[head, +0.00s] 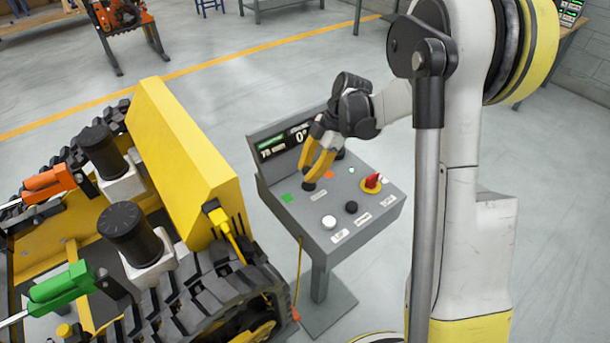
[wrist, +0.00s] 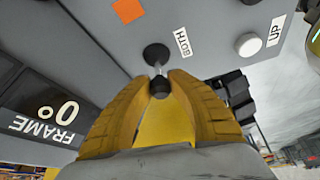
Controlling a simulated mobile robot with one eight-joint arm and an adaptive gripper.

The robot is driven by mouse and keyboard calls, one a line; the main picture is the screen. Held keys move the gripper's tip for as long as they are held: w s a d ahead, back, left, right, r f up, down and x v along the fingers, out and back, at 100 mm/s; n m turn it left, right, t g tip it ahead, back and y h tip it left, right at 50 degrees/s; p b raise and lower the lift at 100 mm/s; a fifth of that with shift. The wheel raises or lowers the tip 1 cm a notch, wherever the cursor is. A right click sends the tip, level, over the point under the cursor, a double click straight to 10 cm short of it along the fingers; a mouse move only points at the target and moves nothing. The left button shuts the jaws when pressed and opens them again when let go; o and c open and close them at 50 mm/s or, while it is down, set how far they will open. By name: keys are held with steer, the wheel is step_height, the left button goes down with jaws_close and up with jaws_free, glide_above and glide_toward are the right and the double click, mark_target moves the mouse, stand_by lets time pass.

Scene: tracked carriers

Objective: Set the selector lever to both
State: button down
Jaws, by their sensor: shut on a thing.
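The selector lever (wrist: 160,86) is a short metal stem with a dark knob, rising from a round dark base on the grey control console (head: 375,221). My gripper (head: 312,180) is over the console's left part, its yellow fingers closed on the lever's knob. In the wrist view the two fingertips (wrist: 168,82) sit on either side of the knob. A white label reading BOTH (wrist: 182,41) is beside the lever's base. An orange square (wrist: 128,10) and a green square (head: 287,198) lie on opposite sides of the lever. In the head view the fingers mostly hide the lever.
The console also carries a white button (head: 329,222), a black button (head: 351,207) and a red knob (head: 372,182) on yellow. Its display (wrist: 45,112) reads FRAME 0°. A yellow tracked carrier (head: 190,140) stands close at left. Open floor lies behind.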

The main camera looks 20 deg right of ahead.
steer(key=shift+d+y, duration=0.25)
steer(key=shift+y, duration=0.25)
steer(key=c, duration=1.2)
jaws_free()
steer(key=shift+w, duration=0.1)
steer(key=v, duration=1.2)
steer(key=shift+w, duration=0.1)
